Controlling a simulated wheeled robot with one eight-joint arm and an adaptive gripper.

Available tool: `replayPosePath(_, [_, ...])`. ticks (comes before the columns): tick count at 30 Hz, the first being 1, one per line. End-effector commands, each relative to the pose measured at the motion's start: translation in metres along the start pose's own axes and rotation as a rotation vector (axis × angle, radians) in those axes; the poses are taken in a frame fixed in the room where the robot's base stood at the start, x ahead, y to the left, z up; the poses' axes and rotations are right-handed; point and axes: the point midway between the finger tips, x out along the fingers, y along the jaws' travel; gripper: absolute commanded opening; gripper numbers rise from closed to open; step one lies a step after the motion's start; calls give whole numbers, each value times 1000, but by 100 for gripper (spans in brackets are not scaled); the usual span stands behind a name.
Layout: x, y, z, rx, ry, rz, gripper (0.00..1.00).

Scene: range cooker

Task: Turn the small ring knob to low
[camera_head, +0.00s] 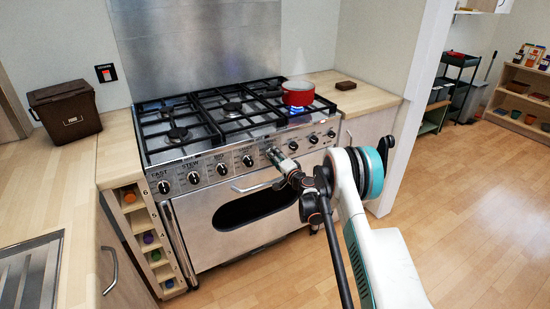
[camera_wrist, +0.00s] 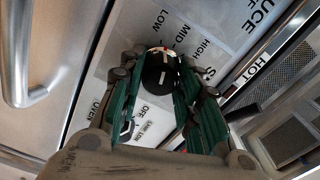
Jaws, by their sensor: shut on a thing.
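In the wrist view, my gripper (camera_wrist: 161,88) is shut on a round black knob (camera_wrist: 158,72), with the green fingers on its two sides. A white line shows on the knob's face. LOW, MID, HIGH and OFF are printed around it; I cannot tell exactly which mark the line points at. A larger name beside it is partly covered by a finger. In the head view, my gripper (camera_head: 281,160) is at the row of knobs on the cooker front (camera_head: 218,168), and it hides the held knob.
The oven door handle (camera_head: 258,186) is close below my gripper, and a handle (camera_wrist: 35,60) shows in the wrist view. Other knobs (camera_head: 293,146) sit to the right. Open floor (camera_head: 470,210) lies to the right.

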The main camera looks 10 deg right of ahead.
Motion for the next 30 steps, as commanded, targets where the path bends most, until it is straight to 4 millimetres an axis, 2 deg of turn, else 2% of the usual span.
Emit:
replayPosePath(12, [-1,1,1,-195,-2,0,8])
replayPosePath(29, [-1,1,2,-224,-2,0,8])
replayPosePath(30, [-1,1,2,-224,-2,0,38])
